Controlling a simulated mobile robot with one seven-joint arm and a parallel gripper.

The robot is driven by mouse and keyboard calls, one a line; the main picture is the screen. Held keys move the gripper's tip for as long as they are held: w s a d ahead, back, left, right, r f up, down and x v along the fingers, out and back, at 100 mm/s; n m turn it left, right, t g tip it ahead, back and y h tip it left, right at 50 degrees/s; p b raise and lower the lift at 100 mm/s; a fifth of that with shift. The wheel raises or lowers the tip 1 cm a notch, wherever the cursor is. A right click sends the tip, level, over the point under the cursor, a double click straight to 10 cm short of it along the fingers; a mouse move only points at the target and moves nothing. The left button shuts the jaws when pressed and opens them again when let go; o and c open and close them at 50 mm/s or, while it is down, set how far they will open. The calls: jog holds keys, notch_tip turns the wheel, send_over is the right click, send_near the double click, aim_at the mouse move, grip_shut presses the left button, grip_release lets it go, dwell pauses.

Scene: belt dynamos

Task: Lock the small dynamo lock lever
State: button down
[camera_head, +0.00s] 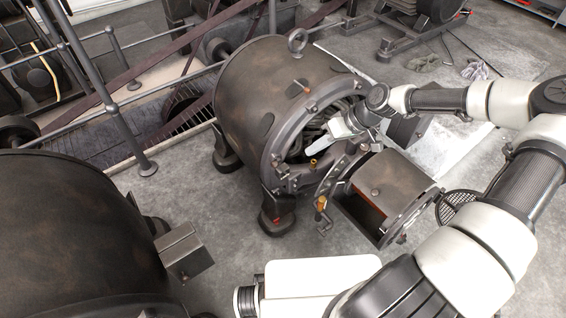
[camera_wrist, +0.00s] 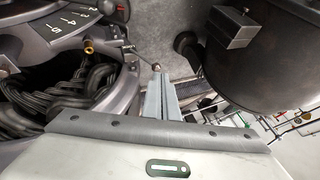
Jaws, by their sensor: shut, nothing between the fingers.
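The dynamo (camera_head: 245,95) is a dark, worn drum with an open ring front in the middle of the head view. A small brass-coloured fitting (camera_head: 313,163) sits on its front, and a brass handle (camera_head: 321,203) shows lower down. I cannot tell for sure which part is the lock lever. The wrist view shows a brass knob (camera_wrist: 89,46) by a numbered dial and a thin rod with a round end (camera_wrist: 128,68). My gripper (camera_wrist: 159,76) is shut and empty, its fingertips beside that round end; contact is unclear. It also shows near the ring in the head view (camera_head: 309,151).
A boxy housing (camera_head: 392,180) juts from the dynamo's front. Another dark drum (camera_head: 75,235) stands at lower left. Metal railings (camera_head: 100,90) run behind. Dark coiled windings (camera_wrist: 65,90) lie inside the ring. Bare grey floor shows between the machines.

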aim_at(275, 165)
jog(key=shift+m+t+y, duration=0.5)
jog(key=b+x, duration=0.1)
jog(key=x, duration=0.4)
jog(key=w+b+x, duration=0.1)
jog(key=x, duration=0.4)
jog(key=b+x, duration=0.2)
jog(key=x, duration=0.3)
jog(key=shift+w+d+f, duration=0.15)
jog(key=shift+w+d, duration=0.15)
jog(key=shift+d, duration=0.1)
jog(key=shift+a, duration=0.1)
jog(key=shift+s+a+f+h+p, duration=0.1)
jog(key=shift+s+a+h+p, duration=0.25)
jog(key=shift+a, duration=0.1)
jog(key=shift+s+a+f, duration=0.3)
jog(key=shift+a, duration=0.15)
jog(key=shift+d, duration=0.1)
